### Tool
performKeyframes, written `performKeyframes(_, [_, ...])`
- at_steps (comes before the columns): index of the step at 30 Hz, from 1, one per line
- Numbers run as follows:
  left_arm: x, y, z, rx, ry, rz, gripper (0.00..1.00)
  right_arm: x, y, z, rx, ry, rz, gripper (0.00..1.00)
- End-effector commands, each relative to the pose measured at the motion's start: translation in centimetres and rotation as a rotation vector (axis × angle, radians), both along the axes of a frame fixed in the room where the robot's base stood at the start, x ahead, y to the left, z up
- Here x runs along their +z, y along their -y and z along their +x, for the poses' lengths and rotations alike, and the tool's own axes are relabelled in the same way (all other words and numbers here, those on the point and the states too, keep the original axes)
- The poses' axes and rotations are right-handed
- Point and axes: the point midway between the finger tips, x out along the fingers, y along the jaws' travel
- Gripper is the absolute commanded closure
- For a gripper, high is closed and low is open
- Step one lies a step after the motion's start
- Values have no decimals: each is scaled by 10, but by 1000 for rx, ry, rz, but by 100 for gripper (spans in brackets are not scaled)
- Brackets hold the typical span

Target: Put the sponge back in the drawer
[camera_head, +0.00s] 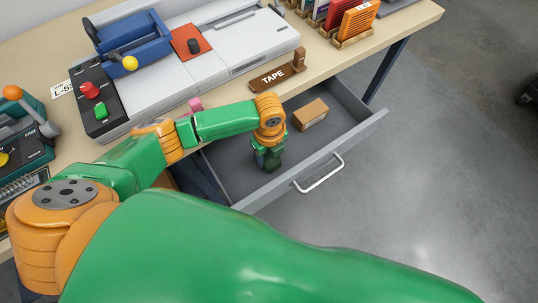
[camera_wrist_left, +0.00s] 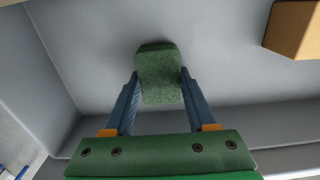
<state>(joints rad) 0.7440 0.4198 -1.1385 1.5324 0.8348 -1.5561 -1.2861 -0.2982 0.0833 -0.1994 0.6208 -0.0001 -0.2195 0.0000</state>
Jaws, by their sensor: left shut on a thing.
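The sponge (camera_wrist_left: 158,72) is a green, speckled block in the left wrist view. My left gripper (camera_wrist_left: 157,80) is shut on it, with one blue finger against each side. In the head view my left gripper (camera_head: 267,160) points down inside the open grey drawer (camera_head: 330,128), and the sponge is hard to tell from the green gripper there. The drawer floor lies below the sponge in the wrist view; I cannot tell whether the sponge touches it. My right gripper is not in view.
A brown cardboard box (camera_head: 310,114) lies in the drawer, right of my left gripper. The drawer has a white handle (camera_head: 320,175) on its front. On the workbench (camera_head: 420,18) stand a grey machine (camera_head: 205,60) and a brown TAPE holder (camera_head: 277,74). Drawer floor around the sponge is free.

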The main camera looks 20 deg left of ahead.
Motion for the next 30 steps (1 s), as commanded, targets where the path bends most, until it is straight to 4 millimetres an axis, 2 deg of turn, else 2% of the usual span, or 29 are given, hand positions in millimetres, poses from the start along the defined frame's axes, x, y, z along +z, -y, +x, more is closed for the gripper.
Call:
performKeyframes(9, [-5, 0, 0, 1, -1, 1, 88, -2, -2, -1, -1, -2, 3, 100])
performKeyframes(10, [-4, 0, 0, 1, -1, 1, 38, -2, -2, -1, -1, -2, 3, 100])
performKeyframes(12, [-4, 0, -1, 1, -2, 0, 19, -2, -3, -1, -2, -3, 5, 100])
performKeyframes(13, [-4, 0, -1, 1, -2, 0, 13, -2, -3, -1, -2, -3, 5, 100])
performKeyframes(20, [-5, 0, -2, 1, -6, 0, 13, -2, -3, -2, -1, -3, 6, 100])
performKeyframes(23, [1, 0, -2, 1, -6, -1, 13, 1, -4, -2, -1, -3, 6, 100])
performKeyframes(26, [22, 1, 0, 0, -1, -2, 13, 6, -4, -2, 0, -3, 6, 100])
performKeyframes(30, [64, 0, 1, -1, 2, -2, 13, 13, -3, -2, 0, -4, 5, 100])
